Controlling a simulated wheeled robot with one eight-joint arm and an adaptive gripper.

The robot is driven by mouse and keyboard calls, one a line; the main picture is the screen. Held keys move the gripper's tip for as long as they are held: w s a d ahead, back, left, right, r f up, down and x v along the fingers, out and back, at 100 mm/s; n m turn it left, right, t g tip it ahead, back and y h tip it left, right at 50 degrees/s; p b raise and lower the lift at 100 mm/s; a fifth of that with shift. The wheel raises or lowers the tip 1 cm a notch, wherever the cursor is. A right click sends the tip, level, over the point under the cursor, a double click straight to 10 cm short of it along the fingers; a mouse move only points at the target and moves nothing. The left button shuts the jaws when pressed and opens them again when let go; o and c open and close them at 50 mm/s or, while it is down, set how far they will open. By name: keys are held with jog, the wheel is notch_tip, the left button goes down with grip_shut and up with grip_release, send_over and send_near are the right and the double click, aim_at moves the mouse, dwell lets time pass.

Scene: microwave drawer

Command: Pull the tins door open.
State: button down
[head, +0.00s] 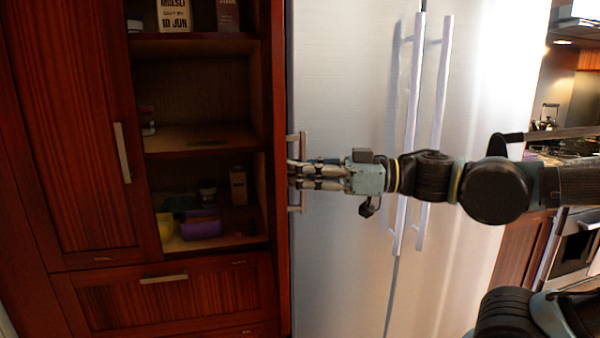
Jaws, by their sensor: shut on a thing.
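A red-brown wooden cabinet door (281,120) stands swung out, seen nearly edge-on, in front of the fridge's left side. Its upright metal handle (303,203) sticks out to the right. My gripper (293,174) reaches in from the right and is shut on the middle of this handle, its fingers hiding part of it. The cabinet behind is exposed, with shelves (200,137) in shade. No label naming the tins shows on the door.
Left of the opening is a shut cabinet door (70,130) with its own handle (122,152). A shut drawer (170,296) lies below. The shelves hold a muesli box (174,14), a purple container (201,224) and a yellow one (165,226). The steel fridge (340,80) stands close behind my gripper.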

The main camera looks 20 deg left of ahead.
jog(key=c, duration=1.6)
grip_release()
jog(key=shift+s, duration=0.1)
jog(key=shift+o, duration=0.2)
jog(key=shift+d, duration=0.1)
jog(key=v, duration=0.7)
jog(key=shift+w+d, duration=0.15)
jog(key=shift+w, duration=0.1)
